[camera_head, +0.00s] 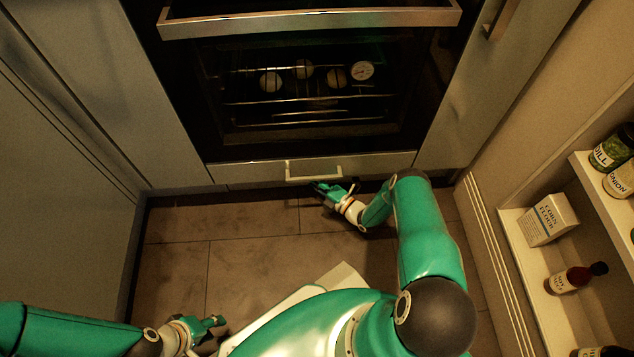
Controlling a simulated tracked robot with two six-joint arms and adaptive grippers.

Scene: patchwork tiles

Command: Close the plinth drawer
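The plinth drawer (250,173) is the low, pale front under the oven, with a light bar handle (314,178) at its middle. Its front looks nearly in line with the plinth beside it; I cannot tell whether a small gap remains behind it. My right gripper (322,187) is low at the drawer, just below the handle. Its fingertips are small and dark against the shadow, so contact and opening are unclear. My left gripper (218,332) is at the bottom left over the floor, far from the drawer, with its fingers apart and nothing seen between them.
The oven (310,140) stands above the drawer, with a wide bar handle (310,20) and several round things inside. Cabinets flank it. At right, an open shelf holds a corn flour box (548,220), a sauce bottle (570,279) and jars. The tiled floor (250,225) before the drawer is clear.

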